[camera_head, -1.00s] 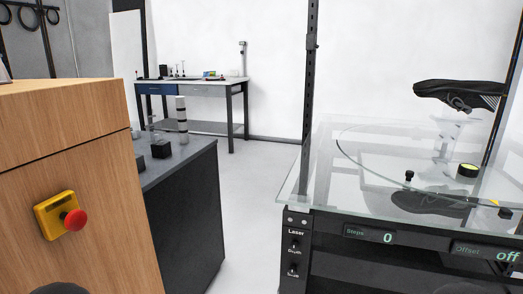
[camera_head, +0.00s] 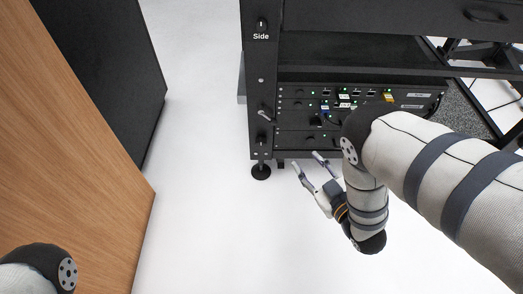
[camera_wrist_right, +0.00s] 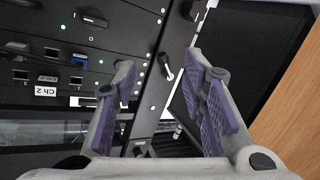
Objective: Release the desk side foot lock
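A black equipment rack (camera_head: 259,85) stands on the pale floor. Its near left post carries a small light-coloured lever (camera_head: 264,115), a black knob below it (camera_head: 262,141) and a black round foot (camera_head: 261,171) at the floor. I cannot tell which of these is the lock. My right gripper (camera_head: 308,162) is open and empty, low in front of the rack, right of the foot and apart from it. In the right wrist view, the lever (camera_wrist_right: 167,68) shows between the open fingers (camera_wrist_right: 161,72). My left gripper is out of view.
A wooden cabinet or desk (camera_head: 70,130) stands at left, with a dark cabinet (camera_head: 120,80) behind it. Rack units with cables and ports (camera_head: 350,105) lie right of the post. The white floor between the desk and rack is clear.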

